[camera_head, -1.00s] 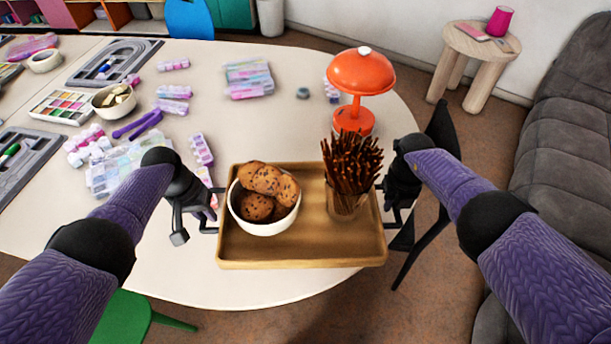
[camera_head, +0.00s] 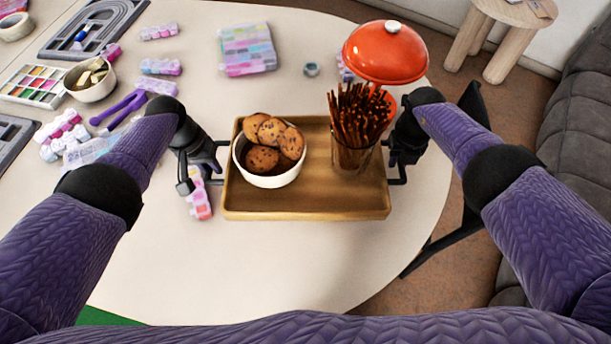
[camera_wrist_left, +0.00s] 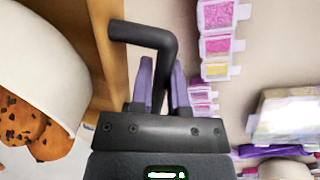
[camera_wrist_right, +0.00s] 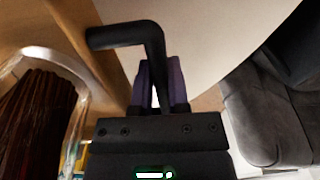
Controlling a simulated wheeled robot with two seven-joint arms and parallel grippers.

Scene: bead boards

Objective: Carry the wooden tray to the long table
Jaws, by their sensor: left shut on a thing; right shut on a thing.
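The wooden tray (camera_head: 305,205) is level over the rounded end of the white table in the head view. It carries a white bowl of cookies (camera_head: 268,180) on its left and a clear cup of dark pretzel sticks (camera_head: 352,158) on its right. My left gripper (camera_head: 200,182) is shut on the tray's black left handle, which also shows in the left wrist view (camera_wrist_left: 145,35). My right gripper (camera_head: 398,172) is shut on the right handle, seen in the right wrist view (camera_wrist_right: 125,38). I cannot tell how far the tray is above the tabletop.
An orange lamp (camera_head: 385,52) stands just behind the tray's right side. Bead boxes (camera_head: 247,50), a paint set (camera_head: 35,86) and a small bowl (camera_head: 92,80) lie on the left of the table (camera_head: 300,265). A grey sofa (camera_head: 580,130) and a wooden stool (camera_head: 490,38) are at right.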

